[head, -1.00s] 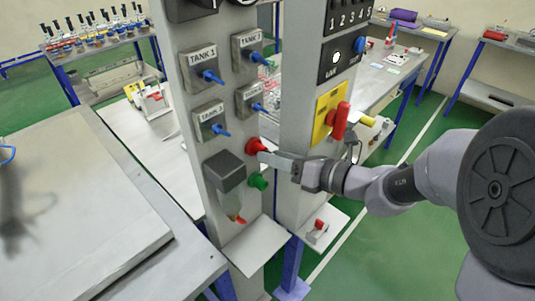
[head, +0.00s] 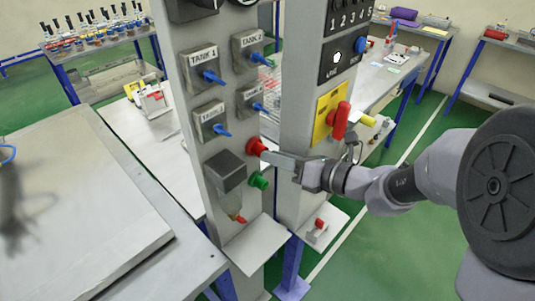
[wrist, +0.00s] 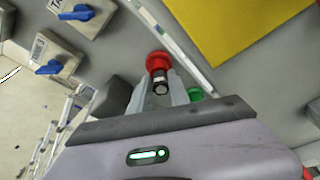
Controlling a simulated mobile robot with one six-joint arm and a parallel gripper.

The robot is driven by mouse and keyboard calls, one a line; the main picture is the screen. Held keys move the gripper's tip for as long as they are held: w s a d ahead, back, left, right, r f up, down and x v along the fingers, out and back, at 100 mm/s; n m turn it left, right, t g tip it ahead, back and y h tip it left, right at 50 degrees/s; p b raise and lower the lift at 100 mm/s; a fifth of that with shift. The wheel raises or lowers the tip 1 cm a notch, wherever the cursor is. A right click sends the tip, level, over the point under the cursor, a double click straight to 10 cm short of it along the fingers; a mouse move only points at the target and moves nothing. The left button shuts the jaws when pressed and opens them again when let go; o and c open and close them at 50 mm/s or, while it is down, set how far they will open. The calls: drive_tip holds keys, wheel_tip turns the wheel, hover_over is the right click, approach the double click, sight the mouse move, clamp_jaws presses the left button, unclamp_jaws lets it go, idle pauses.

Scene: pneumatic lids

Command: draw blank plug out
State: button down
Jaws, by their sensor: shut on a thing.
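A red round coupling (wrist: 157,61) sits on the grey panel post, and it also shows in the head view (head: 256,146). A short dark and metallic plug (wrist: 160,84) stands out from it towards my wrist camera. My gripper (wrist: 160,92) is shut on this plug, with one finger on each side. In the head view my gripper (head: 268,156) reaches in from the right, its fingertips close to the red coupling. The fingers hide most of the plug there. I cannot tell how deep the plug sits in the coupling.
A green coupling (head: 259,181) sits just below the red one. A dark-topped filter unit (head: 225,172) is at its left. Blue-handled tank valves (head: 212,76) are above. A yellow plate with a red handle (head: 340,121) is on the right post, close above my arm.

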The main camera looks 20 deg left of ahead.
drive_tip(key=d, duration=0.1)
drive_tip(key=s+d, duration=0.1)
drive_tip(key=d, duration=0.1)
drive_tip(key=shift+s, duration=0.15)
idle(0.5)
drive_tip(key=s+d+r+p, duration=0.2)
drive_tip(key=d+r+p, duration=0.2)
drive_tip(key=r+p, duration=0.3)
drive_tip(key=shift+d+r, duration=0.25)
drive_tip(key=shift+d, duration=0.1)
idle(0.4)
